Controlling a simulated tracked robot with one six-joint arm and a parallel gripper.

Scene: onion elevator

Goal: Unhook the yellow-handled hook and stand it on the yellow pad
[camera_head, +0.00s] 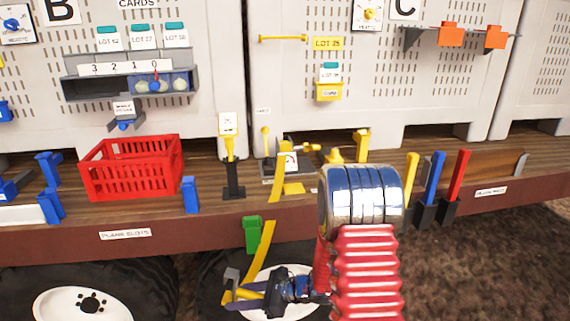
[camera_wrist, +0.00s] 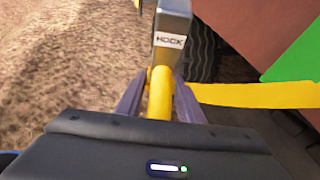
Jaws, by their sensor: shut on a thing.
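The hook has a yellow handle (camera_wrist: 158,97) and a grey head labelled HOOK (camera_wrist: 171,38). My gripper (camera_wrist: 160,108) is shut on the handle, with the head beyond the fingers in the wrist view. In the head view, my gripper (camera_head: 266,293) is low in front of the bench, with the hook's grey head (camera_head: 232,276) at its left. A yellow strap (camera_head: 264,245) hangs down close to the hook; I cannot tell whether they touch. A small flat yellow patch (camera_head: 293,188) on the bench may be the yellow pad; it is partly hidden.
A green block (camera_head: 252,235) sits on the bench front beside the strap; green also shows in the wrist view (camera_wrist: 298,52). A red basket (camera_head: 131,178) and a black stand with a yellow top (camera_head: 233,180) are on the bench. A wheel (camera_head: 82,304) is below.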

